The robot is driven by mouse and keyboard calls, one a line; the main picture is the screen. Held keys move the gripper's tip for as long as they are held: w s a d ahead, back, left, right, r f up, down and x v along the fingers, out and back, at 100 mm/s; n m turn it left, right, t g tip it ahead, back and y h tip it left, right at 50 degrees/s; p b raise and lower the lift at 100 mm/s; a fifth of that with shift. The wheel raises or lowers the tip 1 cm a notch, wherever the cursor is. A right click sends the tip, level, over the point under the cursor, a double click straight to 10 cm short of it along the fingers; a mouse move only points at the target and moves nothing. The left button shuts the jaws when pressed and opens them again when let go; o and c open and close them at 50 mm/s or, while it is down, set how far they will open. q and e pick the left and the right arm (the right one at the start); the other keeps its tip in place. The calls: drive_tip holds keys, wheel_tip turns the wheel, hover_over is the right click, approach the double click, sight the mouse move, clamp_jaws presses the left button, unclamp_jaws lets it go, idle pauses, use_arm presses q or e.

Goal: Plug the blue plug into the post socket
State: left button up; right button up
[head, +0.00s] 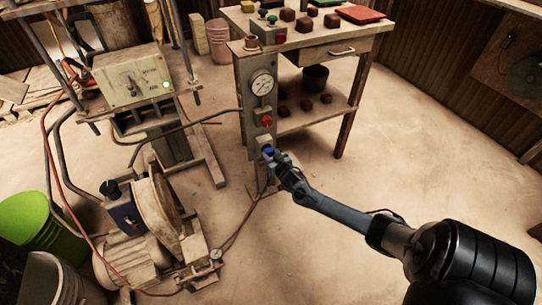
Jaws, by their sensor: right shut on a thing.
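The post (245,105) is a grey upright panel with a round gauge (262,84) and a red knob (266,121). The socket (263,141) is a pale box low on the post, below the red knob. My right gripper (275,160) is shut on the blue plug (268,153) right at the socket. The plug is small and partly hidden by the fingers, and I cannot tell whether it is in the socket or just in front of it. My left gripper is not in view.
A wooden table (330,33) with brown blocks stands behind the post. A press (135,80) with a green light is at the left. A motor pump (130,255) with hoses is at the lower left, near a green bucket (28,225). The floor at the right is clear.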

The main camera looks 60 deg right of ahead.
drive_tip(key=shift+w+d+b, duration=0.3)
drive_tip(key=shift+w+b, duration=0.05)
drive_tip(key=shift+w, duration=0.1)
drive_tip(key=o, duration=1)
drive_tip(key=shift+o, duration=1.1)
drive_tip(key=shift+w, duration=0.1)
drive_tip(key=shift+r, duration=0.1)
drive_tip(key=shift+s+a+r+p, duration=0.15)
drive_tip(key=shift+s+a+p, duration=0.1)
drive_tip(key=shift+s+p, duration=0.15)
drive_tip(key=p+v, duration=0.6)
drive_tip(key=v, duration=0.3)
drive_tip(key=shift+s+a, duration=0.25)
drive_tip(key=shift+s, duration=0.1)
